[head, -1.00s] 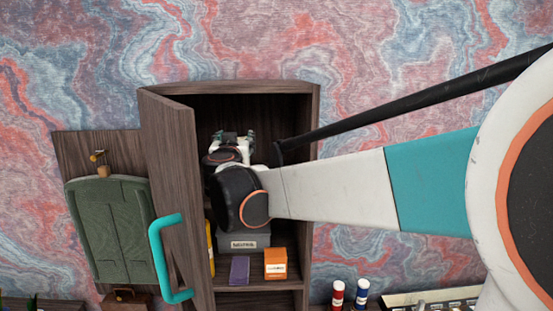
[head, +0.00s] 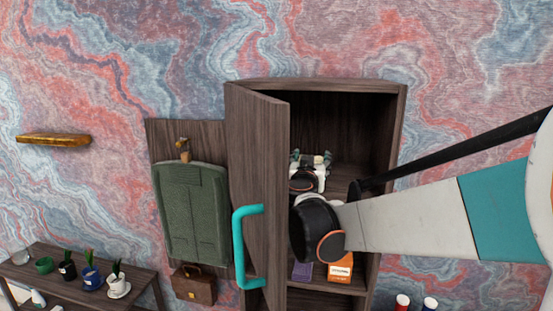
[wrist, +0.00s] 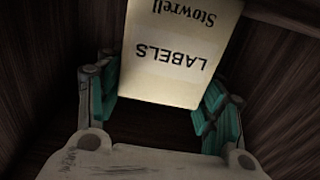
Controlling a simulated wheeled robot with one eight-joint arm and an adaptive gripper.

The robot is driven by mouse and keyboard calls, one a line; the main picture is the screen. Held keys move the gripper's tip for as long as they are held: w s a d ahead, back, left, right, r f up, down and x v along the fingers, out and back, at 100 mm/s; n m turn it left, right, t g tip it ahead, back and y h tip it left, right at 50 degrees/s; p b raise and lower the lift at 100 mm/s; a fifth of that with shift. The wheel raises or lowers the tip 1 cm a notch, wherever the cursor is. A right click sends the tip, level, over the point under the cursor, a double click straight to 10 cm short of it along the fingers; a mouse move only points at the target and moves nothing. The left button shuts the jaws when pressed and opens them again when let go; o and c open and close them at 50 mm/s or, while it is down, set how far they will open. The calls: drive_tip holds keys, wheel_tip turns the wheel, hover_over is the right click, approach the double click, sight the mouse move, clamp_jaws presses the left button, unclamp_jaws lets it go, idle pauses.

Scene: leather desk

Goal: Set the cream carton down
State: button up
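The cream carton (wrist: 178,45) shows in the wrist view, with "LABELS" and "Stowrell" upside down on its face. My gripper (wrist: 158,100) has its teal pads against the carton's left and right sides and appears shut on it. In the head view my gripper (head: 308,159) is inside the upper compartment of the dark wooden cabinet (head: 399,120). The carton cannot be made out there. Whether its underside touches the shelf is hidden.
The cabinet door (head: 258,190) with its teal handle (head: 240,245) stands open on the left. Cabinet walls flank the gripper. A purple box (head: 302,271) and an orange box (head: 341,268) are on the lower shelf.

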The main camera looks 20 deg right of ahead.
drive_tip(key=shift+o, duration=0.8)
drive_tip(key=shift+s+r, duration=0.1)
drive_tip(key=shift+r, duration=0.1)
drive_tip(key=v, duration=0.7)
drive_tip(key=shift+s+a+b, duration=0.15)
drive_tip(key=shift+s+b, duration=0.1)
drive_tip(key=shift+b, duration=0.05)
drive_tip(key=shift+f, duration=0.15)
